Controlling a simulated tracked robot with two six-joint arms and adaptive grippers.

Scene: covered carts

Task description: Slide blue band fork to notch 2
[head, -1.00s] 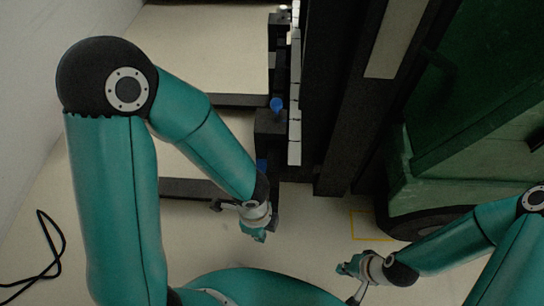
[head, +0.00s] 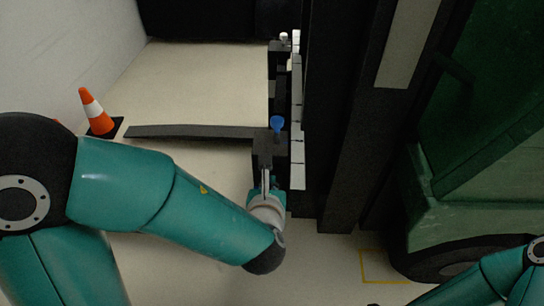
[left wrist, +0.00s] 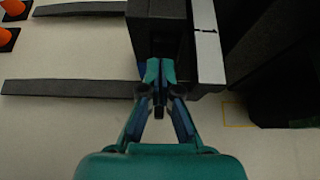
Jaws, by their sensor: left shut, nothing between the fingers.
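Two dark forks extend left from a black upright carriage. The far fork (head: 190,132) meets a dark block (head: 268,146) with a blue knob (head: 277,123) on top. The near fork is mostly hidden behind my left arm and shows in the left wrist view (left wrist: 70,87). I cannot make out a blue band on either fork. A white strip (head: 298,150) with dark marks runs along the carriage beside the block. My left gripper (head: 266,180) is shut and empty, its fingertips (left wrist: 160,70) close to the dark block's near face; contact is unclear.
An orange and white cone (head: 93,110) stands at the left near the far fork's tip. A black mast (head: 345,150) and a green vehicle (head: 470,180) fill the right. Yellow tape (head: 370,268) marks the floor. Bare floor lies between and beyond the forks.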

